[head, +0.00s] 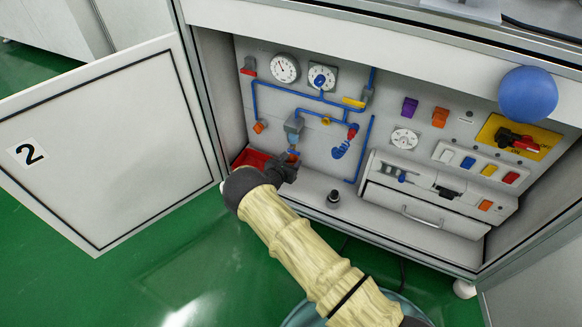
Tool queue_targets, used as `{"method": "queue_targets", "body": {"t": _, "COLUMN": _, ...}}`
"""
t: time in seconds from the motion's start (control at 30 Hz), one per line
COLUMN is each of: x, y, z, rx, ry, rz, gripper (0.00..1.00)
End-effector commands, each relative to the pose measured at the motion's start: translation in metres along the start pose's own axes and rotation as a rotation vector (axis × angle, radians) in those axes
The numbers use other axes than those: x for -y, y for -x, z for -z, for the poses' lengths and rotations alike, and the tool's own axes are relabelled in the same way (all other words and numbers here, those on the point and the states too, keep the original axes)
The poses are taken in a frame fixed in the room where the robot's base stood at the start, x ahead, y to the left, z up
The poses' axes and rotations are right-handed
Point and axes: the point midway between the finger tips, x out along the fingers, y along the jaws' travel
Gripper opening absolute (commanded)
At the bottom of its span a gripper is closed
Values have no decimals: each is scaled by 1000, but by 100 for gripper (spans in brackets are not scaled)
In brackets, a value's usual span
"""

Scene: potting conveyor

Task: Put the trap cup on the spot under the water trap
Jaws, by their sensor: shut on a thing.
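The water trap (293,126) is a grey block with blue pipework on the cabinet's back panel. A small blue and orange part (292,155) shows below it, just above my gripper. My gripper (287,169) is dark, reaches low into the cabinet below the water trap, and is shut. What it holds, which I take to be the trap cup, is mostly hidden by the gripper and wrist. The spot under the trap is hidden behind my arm. I cannot tell whether the held thing touches the cabinet floor.
A red tray (247,158) lies left of my gripper. A small black round piece (334,197) stands on the cabinet floor to the right. A white drawer unit (425,208) fills the right side. The open door (110,140) marked 2 is at left.

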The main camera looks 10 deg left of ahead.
Motion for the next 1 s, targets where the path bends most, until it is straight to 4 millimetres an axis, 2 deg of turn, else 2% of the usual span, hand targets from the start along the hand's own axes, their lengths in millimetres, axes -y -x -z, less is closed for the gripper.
{"method": "queue_targets", "body": {"t": 0.13, "x": 1, "y": -15, "z": -2, "rx": 3, "ry": -3, "rz": 2, "gripper": 24}}
{"method": "queue_targets", "body": {"t": 0.3, "x": 0, "y": -22, "z": 22, "rx": -1, "ry": 0, "rz": 0, "gripper": 24}}
{"method": "queue_targets", "body": {"t": 0.4, "x": 0, "y": -25, "z": 28, "rx": 0, "ry": 0, "rz": -1, "gripper": 24}}
{"method": "queue_targets", "body": {"t": 0.87, "x": -1, "y": -25, "z": 31, "rx": 0, "ry": 1, "rz": -2, "gripper": 24}}
{"method": "queue_targets", "body": {"t": 0.9, "x": -1, "y": -25, "z": 31, "rx": 0, "ry": 0, "rz": -2, "gripper": 51}}
{"method": "queue_targets", "body": {"t": 1.0, "x": -1, "y": -25, "z": 31, "rx": 0, "ry": 0, "rz": -1, "gripper": 67}}
